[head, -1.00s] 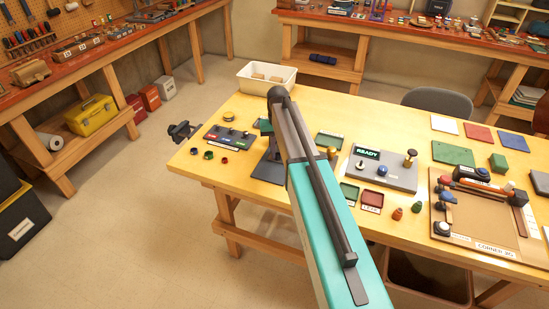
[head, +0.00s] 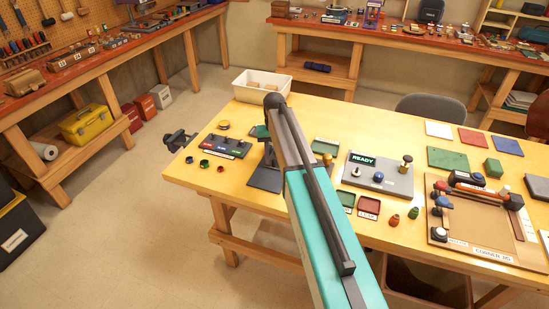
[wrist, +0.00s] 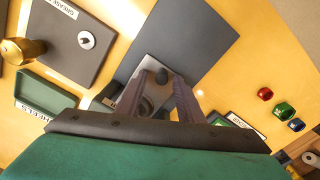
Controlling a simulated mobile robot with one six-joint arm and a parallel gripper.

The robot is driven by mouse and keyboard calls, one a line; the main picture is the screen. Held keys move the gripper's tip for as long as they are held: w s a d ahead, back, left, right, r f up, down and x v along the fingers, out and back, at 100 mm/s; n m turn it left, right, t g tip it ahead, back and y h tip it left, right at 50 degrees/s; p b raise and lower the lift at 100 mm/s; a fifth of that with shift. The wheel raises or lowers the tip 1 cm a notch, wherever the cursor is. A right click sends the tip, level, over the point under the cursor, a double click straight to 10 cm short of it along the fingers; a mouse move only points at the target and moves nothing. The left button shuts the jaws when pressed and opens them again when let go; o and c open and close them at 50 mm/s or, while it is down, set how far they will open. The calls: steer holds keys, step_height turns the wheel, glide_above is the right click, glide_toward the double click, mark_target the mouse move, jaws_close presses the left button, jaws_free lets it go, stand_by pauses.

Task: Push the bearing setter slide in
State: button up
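The bearing setter appears to be the dark device standing on a dark base plate (head: 266,179) at the table's near left part; my arm covers much of it in the head view. In the wrist view its grey plate (wrist: 185,35) lies ahead of my gripper (wrist: 160,80).
A rack with coloured labels (head: 228,147) and several small coloured caps lie left of the setter. A grey READY panel (head: 392,181) with knobs stands to the right, with green and red trays (head: 368,206) in front. A white bin (head: 250,91) stands behind.

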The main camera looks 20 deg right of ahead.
step_height(320, 180, up, 14)
steer(key=b, duration=0.3)
steer(key=shift+b, duration=0.3)
stand_by(0.4)
